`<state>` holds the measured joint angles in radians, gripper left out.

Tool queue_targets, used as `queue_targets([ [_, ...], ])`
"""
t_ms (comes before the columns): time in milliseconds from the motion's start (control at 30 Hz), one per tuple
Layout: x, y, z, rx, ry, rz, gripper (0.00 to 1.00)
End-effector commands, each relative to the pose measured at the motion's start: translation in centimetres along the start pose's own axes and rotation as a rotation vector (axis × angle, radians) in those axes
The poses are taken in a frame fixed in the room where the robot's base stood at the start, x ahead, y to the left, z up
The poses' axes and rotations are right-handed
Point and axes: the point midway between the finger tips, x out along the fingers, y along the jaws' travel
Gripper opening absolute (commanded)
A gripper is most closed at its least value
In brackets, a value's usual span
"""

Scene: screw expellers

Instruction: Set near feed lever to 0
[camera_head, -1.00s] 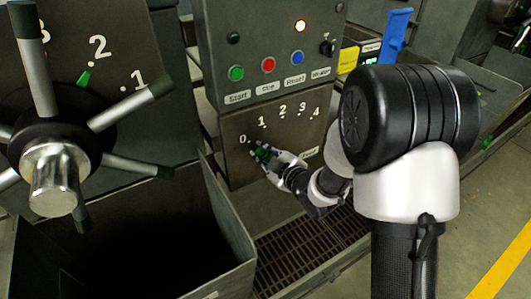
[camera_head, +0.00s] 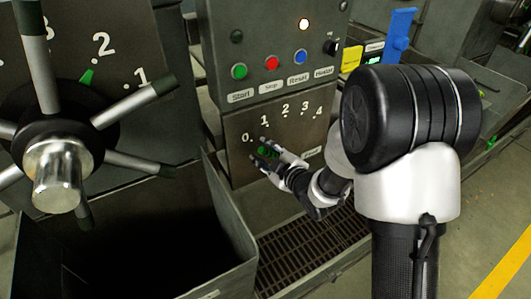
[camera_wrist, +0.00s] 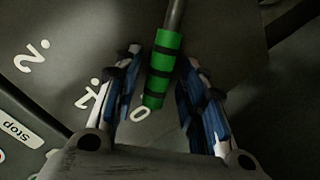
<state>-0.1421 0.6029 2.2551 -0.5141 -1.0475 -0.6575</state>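The near feed lever has a green grip with black bands (camera_wrist: 160,70) on a grey rod (camera_wrist: 175,16). In the wrist view the grip's end lies beside the 0 mark (camera_wrist: 142,113). In the head view the green grip (camera_head: 266,153) shows just right of and below the 0 (camera_head: 247,138) on the scale panel, partly hidden by the fingers. My gripper (camera_wrist: 160,72) is open, with one blue-padded finger on each side of the grip. A gap shows on the left; on the right I cannot tell whether the finger touches.
Above the scale is a button panel with green (camera_head: 239,71), red (camera_head: 272,63) and blue (camera_head: 301,56) buttons and a lit lamp (camera_head: 304,24). A large spoked handwheel (camera_head: 58,150) stands at the left. A dark open bin (camera_head: 130,245) and a floor grate (camera_head: 315,245) lie below.

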Motion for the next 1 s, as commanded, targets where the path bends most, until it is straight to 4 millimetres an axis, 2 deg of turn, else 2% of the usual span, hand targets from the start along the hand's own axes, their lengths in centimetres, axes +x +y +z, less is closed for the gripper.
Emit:
queue_targets([
  [267, -0.6, 0.1, 0.0, 0.0, 0.0, 0.002, 0.38],
  [600, -6.0, 0.1, 0.0, 0.001, -0.002, 0.003, 0.38],
  [700, -7.0, 0.1, 0.0, 0.0, -0.001, 0.001, 0.38],
  [1000, -7.5, 0.0, 0.0, 0.0, 0.0, 0.001, 0.38],
])
